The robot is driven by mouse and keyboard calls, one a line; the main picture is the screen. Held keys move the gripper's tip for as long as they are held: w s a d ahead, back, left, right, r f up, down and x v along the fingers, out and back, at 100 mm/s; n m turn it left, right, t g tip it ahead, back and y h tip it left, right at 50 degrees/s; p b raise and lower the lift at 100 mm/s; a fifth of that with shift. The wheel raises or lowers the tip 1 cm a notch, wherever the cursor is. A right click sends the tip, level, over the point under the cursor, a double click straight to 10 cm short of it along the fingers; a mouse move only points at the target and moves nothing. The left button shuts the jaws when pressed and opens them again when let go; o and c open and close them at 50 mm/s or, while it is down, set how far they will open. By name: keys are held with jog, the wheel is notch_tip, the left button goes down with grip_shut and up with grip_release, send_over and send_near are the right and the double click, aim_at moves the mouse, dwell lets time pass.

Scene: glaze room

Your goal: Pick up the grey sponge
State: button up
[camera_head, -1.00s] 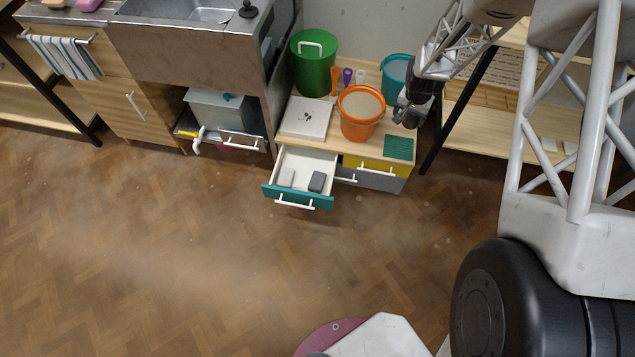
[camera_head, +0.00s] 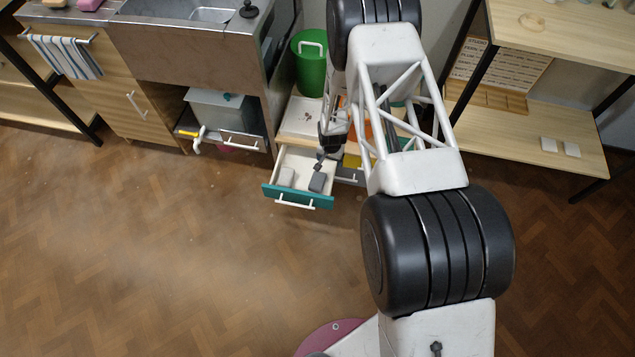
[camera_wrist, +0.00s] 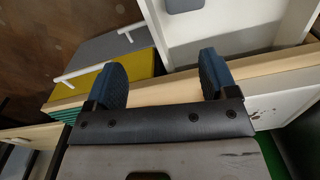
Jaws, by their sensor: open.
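The grey sponge (camera_head: 317,183) lies in the right part of the open teal-fronted drawer (camera_head: 297,198) in the head view. Part of it also shows at the top edge of the wrist view (camera_wrist: 184,4). My gripper (camera_head: 321,160) is over the back of the drawer, just behind the sponge and close to it in the picture. In the wrist view my gripper (camera_wrist: 163,65) has its two blue-padded fingers apart with nothing between them. The fingers lie over the wooden cabinet edge there, with the sponge beyond their tips.
A white board (camera_head: 302,113) lies on the cabinet top. A green bucket (camera_head: 310,72) stands behind. A yellow drawer front (camera_wrist: 112,90) is beside the open drawer. The floor in front is clear.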

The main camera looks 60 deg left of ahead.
send_over(317, 180)
notch_tip(317, 180, down, 7)
jog(key=shift+f, duration=0.1)
jog(key=shift+d, duration=0.1)
jog(key=shift+f, duration=1.25)
jog(key=shift+f, duration=0.1)
jog(key=shift+f, duration=2.5)
jog(key=c, duration=0.7)
